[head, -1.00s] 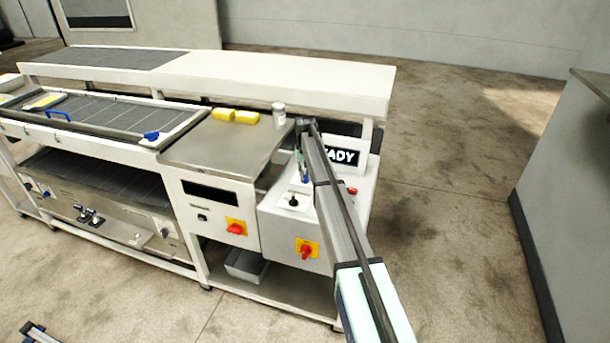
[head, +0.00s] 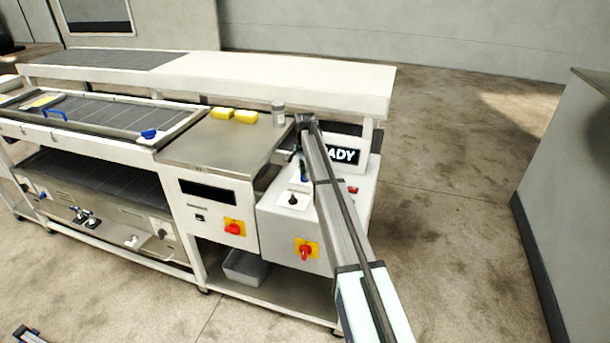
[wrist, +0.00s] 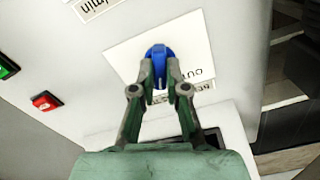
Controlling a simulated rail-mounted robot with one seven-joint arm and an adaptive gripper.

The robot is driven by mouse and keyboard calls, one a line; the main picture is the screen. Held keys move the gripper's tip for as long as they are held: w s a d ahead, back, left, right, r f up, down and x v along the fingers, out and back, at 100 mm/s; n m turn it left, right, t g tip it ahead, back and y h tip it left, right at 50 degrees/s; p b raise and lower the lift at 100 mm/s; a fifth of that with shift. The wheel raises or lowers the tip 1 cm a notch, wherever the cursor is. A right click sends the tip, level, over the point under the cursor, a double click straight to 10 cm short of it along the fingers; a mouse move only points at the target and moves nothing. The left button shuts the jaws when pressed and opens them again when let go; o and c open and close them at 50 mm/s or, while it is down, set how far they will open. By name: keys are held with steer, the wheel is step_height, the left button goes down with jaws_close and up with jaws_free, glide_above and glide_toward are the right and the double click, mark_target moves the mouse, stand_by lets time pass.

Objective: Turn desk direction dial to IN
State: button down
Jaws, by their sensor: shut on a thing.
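A blue dial (wrist: 158,52) sits on a white label plate (wrist: 130,50) in the wrist view. The word OUT shows upside down just right of the dial; any IN marking is hidden or not legible. My gripper (wrist: 160,82) has a finger on each side of the dial and is shut on it. In the head view my gripper (head: 302,172) is at the sloped top of the white control box (head: 278,222), and my arm hides much of that area.
A green button (wrist: 8,67) and a red button (wrist: 45,101) are left of the dial in the wrist view. In the head view a black knob (head: 293,200) and a red rotary switch (head: 306,252) are nearby. A steel table (head: 215,145) adjoins the box on the left.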

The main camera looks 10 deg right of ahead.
steer(key=shift+m, duration=0.8)
steer(key=c, duration=1.2)
jaws_free()
step_height(320, 180, up, 12)
